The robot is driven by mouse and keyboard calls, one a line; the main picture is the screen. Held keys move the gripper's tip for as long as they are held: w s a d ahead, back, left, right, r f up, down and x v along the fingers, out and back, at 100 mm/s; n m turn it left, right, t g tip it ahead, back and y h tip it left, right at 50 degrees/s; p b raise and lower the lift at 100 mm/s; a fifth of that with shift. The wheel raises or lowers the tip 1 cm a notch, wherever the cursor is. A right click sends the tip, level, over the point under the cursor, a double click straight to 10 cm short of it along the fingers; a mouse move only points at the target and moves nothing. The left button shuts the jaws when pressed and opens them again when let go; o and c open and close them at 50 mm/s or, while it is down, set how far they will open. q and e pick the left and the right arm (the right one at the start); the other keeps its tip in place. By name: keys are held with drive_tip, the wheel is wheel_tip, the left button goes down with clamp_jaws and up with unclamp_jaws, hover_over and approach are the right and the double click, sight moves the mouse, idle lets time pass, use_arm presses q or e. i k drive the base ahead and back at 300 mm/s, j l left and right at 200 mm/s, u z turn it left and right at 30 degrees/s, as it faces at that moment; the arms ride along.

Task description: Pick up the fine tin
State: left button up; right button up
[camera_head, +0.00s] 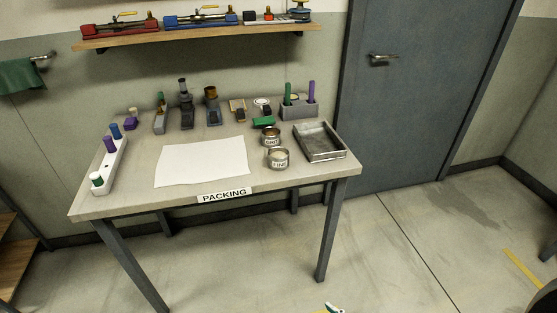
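The fine tin (278,159) is a small round open tin with a pale filling. Its white label appears to read FINE. It stands upright on the packing table (205,201), near the front right, just right of the white sheet. A similar labelled tin (270,137) stands just behind it; its label is too small to read surely. Neither of my grippers can be made out in the head view, and nothing touches the fine tin.
A grey metal tray (320,142) lies right of the tins. A white sheet (202,161) covers the table's middle. A white rack (111,164) with coloured-capped bottles stands at the left. Tools and a grey holder (298,107) line the back. A wall shelf (200,37) hangs above.

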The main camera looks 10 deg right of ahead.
sight(277, 155)
drive_tip(key=i+j, duration=0.2)
drive_tip(key=i+j+z, duration=0.15)
drive_tip(key=z, duration=0.3)
drive_tip(key=i+j+z, duration=0.25)
drive_tip(key=z, duration=0.15)
